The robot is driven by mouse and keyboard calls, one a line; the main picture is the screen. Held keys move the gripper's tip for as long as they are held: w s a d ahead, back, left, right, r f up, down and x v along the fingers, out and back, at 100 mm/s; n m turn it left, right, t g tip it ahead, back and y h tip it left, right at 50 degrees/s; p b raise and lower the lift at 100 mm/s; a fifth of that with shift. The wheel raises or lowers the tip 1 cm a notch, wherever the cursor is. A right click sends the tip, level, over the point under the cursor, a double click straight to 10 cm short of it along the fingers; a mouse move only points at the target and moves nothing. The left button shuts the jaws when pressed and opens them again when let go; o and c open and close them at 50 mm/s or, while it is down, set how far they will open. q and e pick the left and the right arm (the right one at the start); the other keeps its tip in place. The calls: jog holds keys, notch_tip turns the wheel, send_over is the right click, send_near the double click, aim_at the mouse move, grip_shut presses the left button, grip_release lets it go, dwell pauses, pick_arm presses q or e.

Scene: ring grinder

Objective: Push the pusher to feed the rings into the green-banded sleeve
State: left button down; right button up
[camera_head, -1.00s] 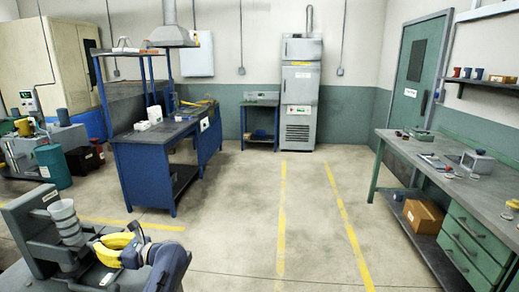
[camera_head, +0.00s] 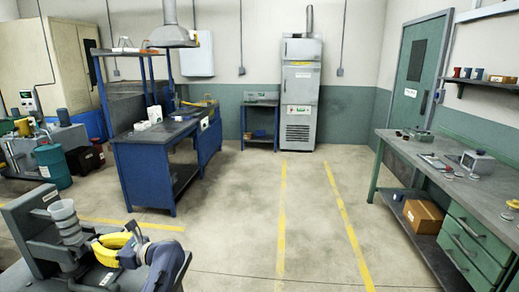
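My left gripper (camera_head: 113,247), with yellow curved fingers and a dark blue-grey wrist, is at the lower left of the head view. It is beside a grey machine (camera_head: 33,228), just right of a stack of pale grey ring-like or cup-like parts (camera_head: 64,216). I cannot make out a pusher or a green-banded sleeve. My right gripper is not in view.
A blue workbench (camera_head: 150,165) stands behind at the left, near a teal drum (camera_head: 53,166). A grey bench (camera_head: 440,170) with green drawers and a cardboard box (camera_head: 422,215) is on the right. The floor between, with yellow lines, is clear.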

pick_arm(q)
jog(key=s+d, duration=0.1)
jog(key=d, duration=0.7)
dwell(0.8)
jog(key=shift+d, duration=0.15)
jog(key=shift+s+d, duration=0.15)
jog(key=shift+d, duration=1.1)
jog(key=shift+s+d, duration=0.1)
jog(key=shift+d, duration=1.1)
